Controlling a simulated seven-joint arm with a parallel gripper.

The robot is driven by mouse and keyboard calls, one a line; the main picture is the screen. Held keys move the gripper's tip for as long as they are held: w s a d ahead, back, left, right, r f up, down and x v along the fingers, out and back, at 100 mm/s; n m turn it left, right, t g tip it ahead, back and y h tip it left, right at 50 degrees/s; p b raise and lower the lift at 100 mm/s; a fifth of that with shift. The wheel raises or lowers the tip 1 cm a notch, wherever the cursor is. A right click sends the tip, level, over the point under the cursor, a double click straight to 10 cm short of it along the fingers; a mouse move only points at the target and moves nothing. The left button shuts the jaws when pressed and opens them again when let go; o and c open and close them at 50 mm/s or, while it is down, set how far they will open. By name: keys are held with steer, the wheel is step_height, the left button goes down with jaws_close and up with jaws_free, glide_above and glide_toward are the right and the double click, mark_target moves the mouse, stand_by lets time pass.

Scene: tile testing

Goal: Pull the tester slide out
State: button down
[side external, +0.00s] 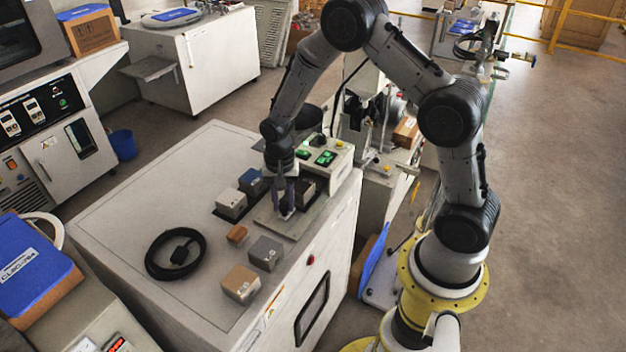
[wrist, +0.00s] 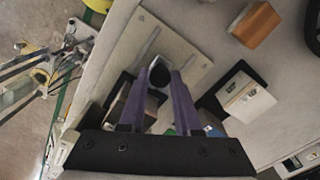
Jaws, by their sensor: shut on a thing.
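The tester (side external: 325,158) is a pale box with green displays near the far right end of the bench top. The tester slide's dark rounded knob (wrist: 159,74) stands over the plate, between the fingertips. My gripper (side external: 286,208) points down over the plate. In the wrist view my gripper (wrist: 160,76) has its two purple fingers closed on the knob from both sides. The rest of the slide is largely hidden behind the fingers and palm.
A white block (side external: 231,204) and a blue block (side external: 251,182) sit on a dark mat left of the plate. A small orange-brown block (side external: 237,234), grey block (side external: 265,253), tan block (side external: 241,284) and coiled black cable (side external: 160,268) lie nearer. The bench's far left is clear.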

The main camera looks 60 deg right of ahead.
steer(key=shift+a+r, duration=0.1)
steer(key=shift+a, duration=1.15)
steer(key=c, duration=0.6)
jaws_free()
steer(key=shift+c, duration=0.2)
steer(key=shift+r, duration=2.95)
